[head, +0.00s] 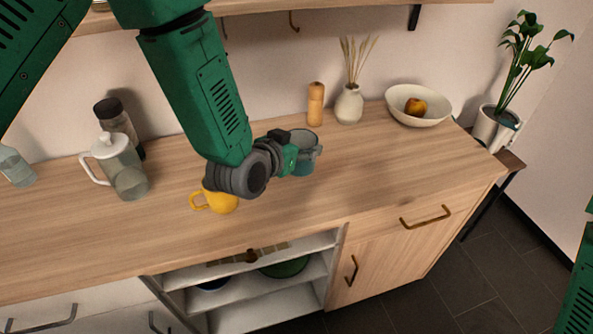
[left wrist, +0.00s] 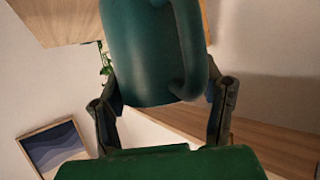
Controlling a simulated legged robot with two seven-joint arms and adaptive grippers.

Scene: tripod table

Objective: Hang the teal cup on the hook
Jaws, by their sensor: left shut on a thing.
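The teal cup (left wrist: 150,50) fills the upper middle of the left wrist view, between the two fingers of my left gripper (left wrist: 163,105). Its handle shows on the cup's right side there. In the head view the teal cup (head: 303,165) is partly hidden by my left gripper (head: 300,155), which is shut on it above the counter. A dark hook (head: 294,22) hangs under the shelf at the top of the head view, up and behind the cup. A second hook is partly hidden by my left arm. My right gripper is not in view.
A yellow mug (head: 222,203) stands on the counter (head: 380,170), partly behind my arm. A glass pitcher (head: 127,175) and a dark-lidded jar (head: 116,122) are at left. A wooden mill (head: 315,105), a vase (head: 348,105) and a fruit bowl (head: 420,118) stand along the back.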

